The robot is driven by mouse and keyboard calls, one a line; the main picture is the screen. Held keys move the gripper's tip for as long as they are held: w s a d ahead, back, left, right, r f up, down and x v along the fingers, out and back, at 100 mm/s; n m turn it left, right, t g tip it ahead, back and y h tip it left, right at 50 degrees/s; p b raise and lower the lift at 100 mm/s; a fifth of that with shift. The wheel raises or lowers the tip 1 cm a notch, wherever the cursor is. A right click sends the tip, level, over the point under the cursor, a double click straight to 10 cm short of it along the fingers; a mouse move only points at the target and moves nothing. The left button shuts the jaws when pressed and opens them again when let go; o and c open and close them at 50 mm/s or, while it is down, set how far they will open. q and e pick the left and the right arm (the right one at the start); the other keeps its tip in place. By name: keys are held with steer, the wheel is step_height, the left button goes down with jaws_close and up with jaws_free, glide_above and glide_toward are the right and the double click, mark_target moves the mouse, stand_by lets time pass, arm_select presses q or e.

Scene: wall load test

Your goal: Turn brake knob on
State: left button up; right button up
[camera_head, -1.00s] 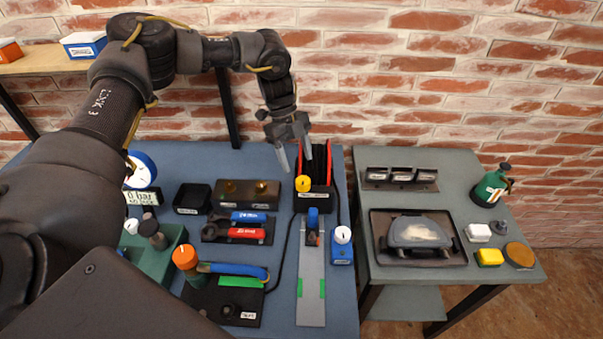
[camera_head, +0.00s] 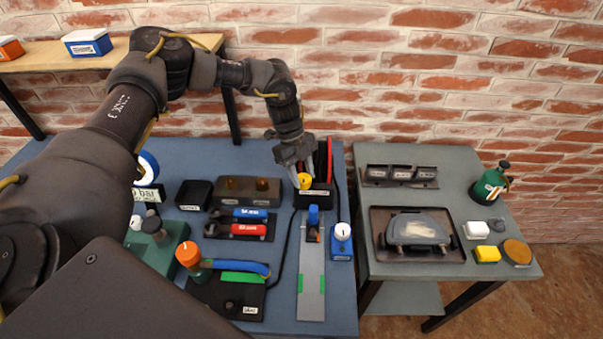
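A yellow knob (camera_head: 304,181) sits on a black box (camera_head: 316,198) with a white label, at the back of the blue table; I cannot read the label. My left gripper (camera_head: 302,177) reaches down from above, with its fingers around the knob's upper part. The fingers look apart, and I cannot tell whether they touch the knob. The gripper partly hides the knob. A blue box with a white knob (camera_head: 342,232) stands in front and to the right. My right gripper is out of view.
Red upright panels (camera_head: 329,160) stand behind the black box, close to the gripper. A grey table (camera_head: 436,285) with a tray stands to the right.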

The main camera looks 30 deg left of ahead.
arm_select(q)
steer(key=shift+c, duration=1.2)
steer(key=shift+a, duration=0.1)
steer(key=shift+c, duration=0.3)
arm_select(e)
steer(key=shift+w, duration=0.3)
arm_select(q)
steer(key=shift+m, duration=0.3)
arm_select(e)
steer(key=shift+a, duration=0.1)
arm_select(q)
steer(key=m, duration=0.1)
steer(key=m+g+y, duration=0.1)
steer(key=m, duration=0.1)
steer(key=m+g, duration=0.1)
steer(key=m, duration=0.1)
steer(key=shift+d+f, duration=0.1)
steer(key=shift+d, duration=0.15)
steer(key=m+y, duration=0.1)
steer(key=m, duration=0.2)
steer(key=m+g+y, duration=0.1)
steer(key=m, duration=0.2)
steer(key=shift+w+d+b, duration=0.1)
steer(key=shift+b, duration=0.2)
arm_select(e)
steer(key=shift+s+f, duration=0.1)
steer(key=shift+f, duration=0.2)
